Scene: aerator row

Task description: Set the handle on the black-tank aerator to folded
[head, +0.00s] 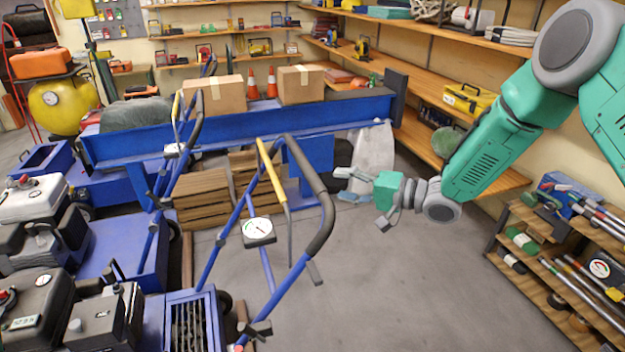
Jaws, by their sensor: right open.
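The black-tank aerator (38,305) stands at the lower left, with a black engine and a blue frame, cut off by the picture edge. Its handle, a blue tube loop with a black foam grip (322,200), stands raised and slants up to the right. The handle carries a yellow lever (272,172) and a round gauge (258,231). A dark knob (258,329) sits near the handle's foot. My right gripper (363,199) is open and empty, to the right of the grip and apart from it in the picture. My left gripper is out of view.
A pale-tank aerator (32,194) stands behind, its handle (190,125) also raised. A blue beam machine (240,130) bears cardboard boxes and cones. A wooden tool rack (560,270) stands at right. The floor (400,300) between is clear.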

